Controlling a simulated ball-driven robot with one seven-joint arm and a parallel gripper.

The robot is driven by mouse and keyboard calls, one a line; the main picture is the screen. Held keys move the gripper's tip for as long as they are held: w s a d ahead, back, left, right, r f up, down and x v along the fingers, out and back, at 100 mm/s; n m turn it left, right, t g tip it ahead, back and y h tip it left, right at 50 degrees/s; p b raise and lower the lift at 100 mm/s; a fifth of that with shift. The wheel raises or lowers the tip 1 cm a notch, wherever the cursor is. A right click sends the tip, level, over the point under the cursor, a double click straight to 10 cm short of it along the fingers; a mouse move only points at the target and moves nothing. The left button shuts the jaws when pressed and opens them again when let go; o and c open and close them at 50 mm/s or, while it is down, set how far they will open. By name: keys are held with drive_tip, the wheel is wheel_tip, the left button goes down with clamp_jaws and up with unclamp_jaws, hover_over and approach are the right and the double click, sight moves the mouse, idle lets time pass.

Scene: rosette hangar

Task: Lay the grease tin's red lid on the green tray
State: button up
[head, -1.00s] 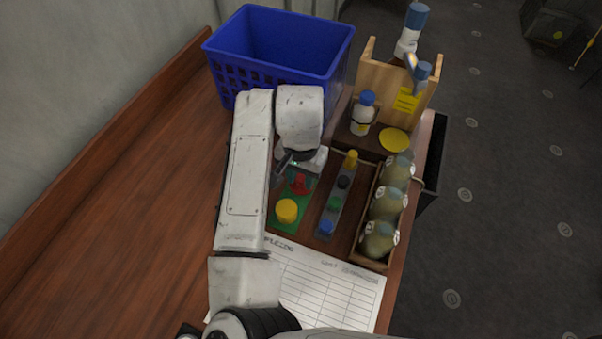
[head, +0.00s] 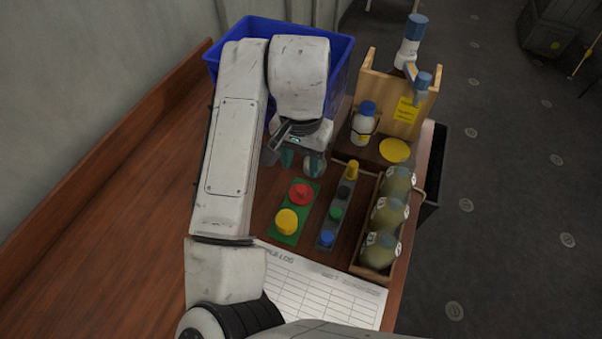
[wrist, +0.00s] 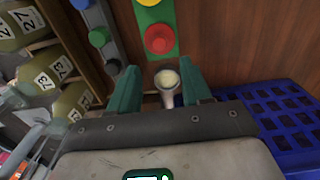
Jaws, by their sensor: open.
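The red lid (head: 301,193) lies on the far half of the green tray (head: 306,214), beside a yellow round piece (head: 287,222) on the near half. The red lid also shows on the tray in the wrist view (wrist: 160,38). My gripper (head: 300,163) is open, beyond the tray's far end and apart from the lid. In the wrist view, an open pale tin (wrist: 167,79) with cream-coloured content shows between the fingers, seemingly the grease tin. I cannot tell whether the fingers touch it. In the head view it is hidden by my gripper.
A blue basket (head: 341,48) stands behind my arm. Right of the tray are a grey strip with coloured knobs (head: 327,238) and a wooden crate of jars (head: 366,273). A white bottle (head: 362,126) stands further back. A paper sheet (head: 320,290) lies in front.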

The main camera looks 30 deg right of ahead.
drive_tip(key=shift+r, duration=1.25)
drive_tip(key=shift+r, duration=0.1)
